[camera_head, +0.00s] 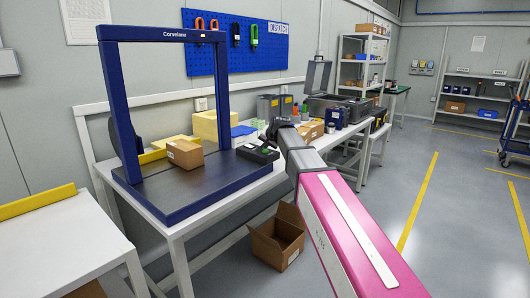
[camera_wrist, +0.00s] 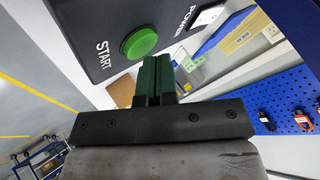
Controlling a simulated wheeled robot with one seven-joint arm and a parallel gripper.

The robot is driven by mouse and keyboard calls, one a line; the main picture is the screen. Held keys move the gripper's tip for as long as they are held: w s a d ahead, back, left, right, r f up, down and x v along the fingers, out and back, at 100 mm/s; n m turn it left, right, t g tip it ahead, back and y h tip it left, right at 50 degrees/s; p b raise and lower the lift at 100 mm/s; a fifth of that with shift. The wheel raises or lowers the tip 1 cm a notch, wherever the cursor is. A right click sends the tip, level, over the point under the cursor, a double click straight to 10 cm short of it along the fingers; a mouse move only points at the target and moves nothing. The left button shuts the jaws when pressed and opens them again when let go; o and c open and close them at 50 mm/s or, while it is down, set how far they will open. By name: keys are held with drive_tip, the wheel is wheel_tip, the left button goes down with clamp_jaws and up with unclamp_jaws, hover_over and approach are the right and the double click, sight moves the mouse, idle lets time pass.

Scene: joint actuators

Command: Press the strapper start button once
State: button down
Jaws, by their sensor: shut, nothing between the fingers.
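The strapper is a machine with a dark blue arch (camera_head: 116,105) over a dark bed (camera_head: 165,190). Its black control box (camera_head: 258,154) sits at the bed's right side. In the wrist view the round green start button (camera_wrist: 140,42) is on the black panel (camera_wrist: 85,55), beside the word START. My gripper (camera_head: 272,130) is just above and behind the control box. In the wrist view my gripper's dark green fingers (camera_wrist: 156,62) are shut and empty, with their tips just below the button. I cannot tell whether they touch the panel.
A cardboard box (camera_head: 185,153) lies on the bed under the arch. Yellow blocks (camera_head: 212,126) and a blue item (camera_head: 241,130) are behind it. An open carton (camera_head: 277,240) is on the floor below. More boxes (camera_head: 310,131) crowd the bench to the right.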

drive_tip(key=shift+r, duration=0.45)
drive_tip(key=shift+r, duration=0.15)
drive_tip(key=shift+r, duration=2.35)
